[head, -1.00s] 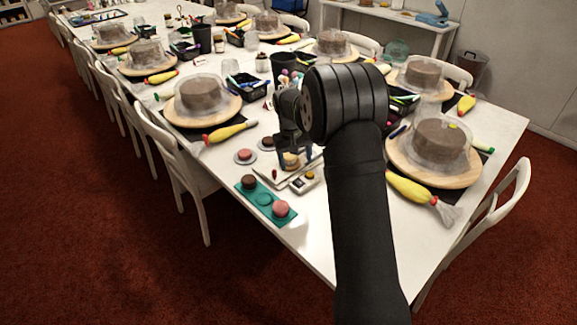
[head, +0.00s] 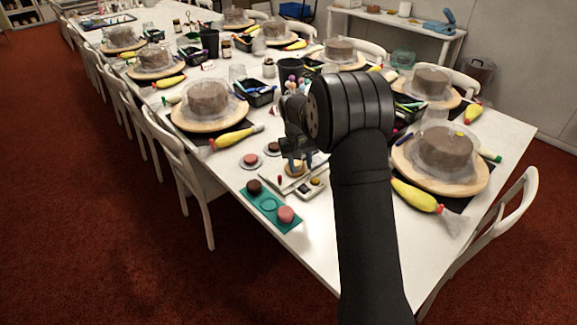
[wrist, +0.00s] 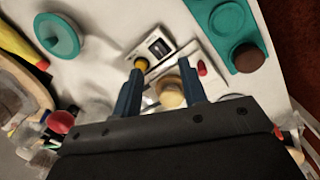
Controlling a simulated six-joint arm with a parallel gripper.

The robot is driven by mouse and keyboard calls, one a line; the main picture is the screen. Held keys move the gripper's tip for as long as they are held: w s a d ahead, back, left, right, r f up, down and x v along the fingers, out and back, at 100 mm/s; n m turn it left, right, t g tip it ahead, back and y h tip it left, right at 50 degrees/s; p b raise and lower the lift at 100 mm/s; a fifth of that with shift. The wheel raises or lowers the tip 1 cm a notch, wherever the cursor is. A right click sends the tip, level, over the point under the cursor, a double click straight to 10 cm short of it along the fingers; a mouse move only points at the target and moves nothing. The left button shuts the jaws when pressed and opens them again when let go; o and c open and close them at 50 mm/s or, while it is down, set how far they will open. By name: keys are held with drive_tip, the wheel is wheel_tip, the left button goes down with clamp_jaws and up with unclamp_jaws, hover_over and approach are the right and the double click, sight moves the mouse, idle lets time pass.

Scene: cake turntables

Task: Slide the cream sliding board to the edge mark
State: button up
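The cream board (head: 287,187) lies flat on the white table near its front corner, partly hidden by my gripper and arm. It also shows in the wrist view (wrist: 212,84), with a small red piece (wrist: 202,68) at it. A tan round piece (wrist: 171,93) lies at the board, between my fingers. My gripper (wrist: 160,88) is low over the board, its two fingers apart, with a visible gap on the left side of the tan piece. I cannot tell whether the right finger touches it. In the head view my gripper (head: 299,163) is partly hidden. I cannot make out the edge mark.
A small device (head: 311,188) with a yellow knob sits beside the board. A teal tray (head: 268,205) with brown and pink rounds lies by the table edge. Covered cakes (head: 207,100) on turntables, piping bags (head: 418,196) and black bins (head: 254,90) crowd the table.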

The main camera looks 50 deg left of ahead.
sight(300, 162)
drive_tip(key=s+a+m+g, duration=0.1)
drive_tip(key=a+m, duration=0.8)
drive_tip(key=m, duration=0.4)
drive_tip(key=shift+y, duration=0.3)
wheel_tip(300, 162, down, 10)
drive_tip(key=shift+s+r, duration=0.1)
drive_tip(key=shift+r, duration=0.1)
drive_tip(key=c, duration=0.8)
drive_tip(key=shift+w, duration=4.8)
drive_tip(key=o, duration=0.8)
